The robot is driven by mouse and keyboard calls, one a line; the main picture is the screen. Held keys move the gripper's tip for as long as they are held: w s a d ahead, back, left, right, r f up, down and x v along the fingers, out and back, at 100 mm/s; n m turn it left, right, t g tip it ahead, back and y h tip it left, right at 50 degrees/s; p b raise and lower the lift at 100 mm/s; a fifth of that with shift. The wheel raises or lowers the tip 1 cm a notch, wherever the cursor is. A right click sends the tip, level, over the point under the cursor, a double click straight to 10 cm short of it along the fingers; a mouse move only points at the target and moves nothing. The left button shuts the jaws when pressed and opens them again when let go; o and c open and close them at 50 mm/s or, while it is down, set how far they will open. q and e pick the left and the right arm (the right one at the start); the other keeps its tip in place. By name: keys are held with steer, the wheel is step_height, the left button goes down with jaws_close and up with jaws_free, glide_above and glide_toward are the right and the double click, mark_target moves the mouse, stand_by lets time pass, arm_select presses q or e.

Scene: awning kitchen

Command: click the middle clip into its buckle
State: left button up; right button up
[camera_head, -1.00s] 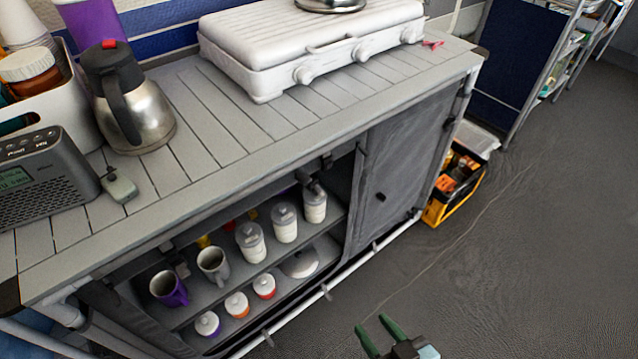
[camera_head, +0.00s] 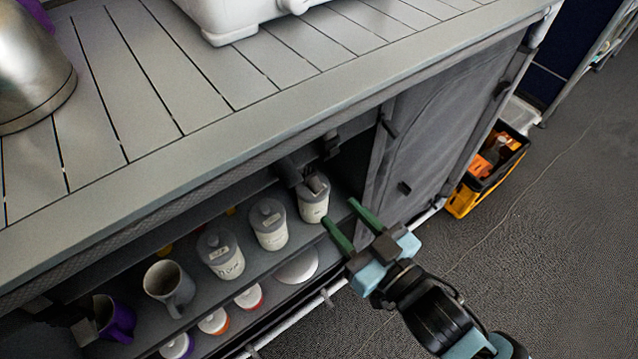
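The cabinet has a grey fabric door (camera_head: 440,125) at the right, hanging closed. Small dark clip or buckle parts show on it: one at its upper left edge (camera_head: 388,124), one low on the panel (camera_head: 404,188), and one at its right edge (camera_head: 502,89). I cannot tell which is the middle clip or which part is its buckle. Dark strap parts (camera_head: 328,144) also hang at the top of the open shelf. My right gripper (camera_head: 339,211) is open and empty, its green fingers pointing at the cabinet just left of the low part. My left gripper is not in view.
Open shelves hold white canisters (camera_head: 268,224), a grey mug (camera_head: 168,285), a purple mug (camera_head: 114,318) and small jars. The slatted countertop (camera_head: 220,75) overhangs them. A yellow-black crate (camera_head: 484,172) stands at the right.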

mark_target(320, 191)
steer(key=b+x, duration=0.2)
steer(key=x, duration=0.4)
steer(key=shift+w+a+f, duration=0.1)
steer(key=shift+w, duration=0.05)
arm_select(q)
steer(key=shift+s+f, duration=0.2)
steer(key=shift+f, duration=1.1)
arm_select(e)
steer(key=shift+w+a, duration=0.4)
steer(key=shift+w, duration=0.15)
jaws_close()
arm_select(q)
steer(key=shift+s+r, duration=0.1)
